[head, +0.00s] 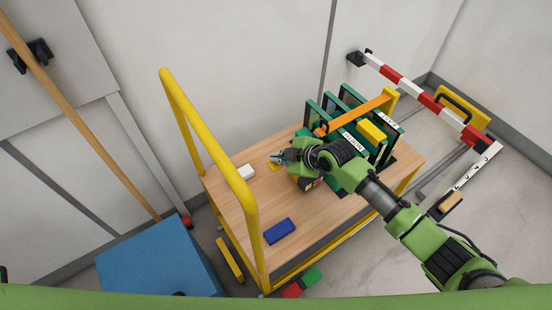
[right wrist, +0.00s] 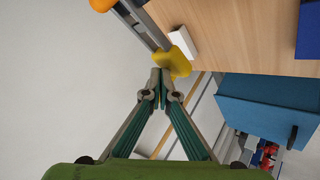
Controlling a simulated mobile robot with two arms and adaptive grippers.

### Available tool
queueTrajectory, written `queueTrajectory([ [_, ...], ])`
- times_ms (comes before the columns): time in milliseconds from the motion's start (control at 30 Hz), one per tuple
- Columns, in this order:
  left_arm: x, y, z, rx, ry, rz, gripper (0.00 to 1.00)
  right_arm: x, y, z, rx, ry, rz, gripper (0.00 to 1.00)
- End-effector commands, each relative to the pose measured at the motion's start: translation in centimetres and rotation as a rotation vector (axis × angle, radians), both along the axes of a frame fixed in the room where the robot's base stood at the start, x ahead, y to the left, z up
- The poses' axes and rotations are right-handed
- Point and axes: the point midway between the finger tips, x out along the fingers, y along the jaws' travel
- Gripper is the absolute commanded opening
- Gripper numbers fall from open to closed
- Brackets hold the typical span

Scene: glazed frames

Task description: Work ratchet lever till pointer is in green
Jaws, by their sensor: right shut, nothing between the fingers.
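A yellow grip (right wrist: 180,60) on a grey bar (right wrist: 148,22) shows in the right wrist view and looks like the ratchet lever. In the head view a small yellow patch of it (head: 273,167) shows just below my right gripper (head: 277,158). The right gripper's fingertips (right wrist: 161,72) are together and empty, close beside the yellow grip; I cannot tell whether they touch it. Green upright frames (head: 350,112) with an orange bar (head: 357,112) across them stand on the wooden cart top, partly hidden by my right arm. I cannot make out a pointer or green zone. My left gripper is out of view.
The wooden cart top (head: 235,205) bears a white block (head: 246,171) and a blue block (head: 279,231). The cart's yellow handle (head: 205,150) rises at its left. A blue box (head: 155,262) stands left of the cart. A red-white barrier (head: 420,92) is behind at right.

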Motion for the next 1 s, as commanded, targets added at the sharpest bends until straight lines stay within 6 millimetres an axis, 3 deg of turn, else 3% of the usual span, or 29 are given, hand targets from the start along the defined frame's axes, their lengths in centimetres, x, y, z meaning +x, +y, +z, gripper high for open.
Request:
queueTrajectory([
  [1000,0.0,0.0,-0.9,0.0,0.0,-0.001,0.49,-0.1,0.0,-1.4,-0.002,0.002,0.0,0.0],
])
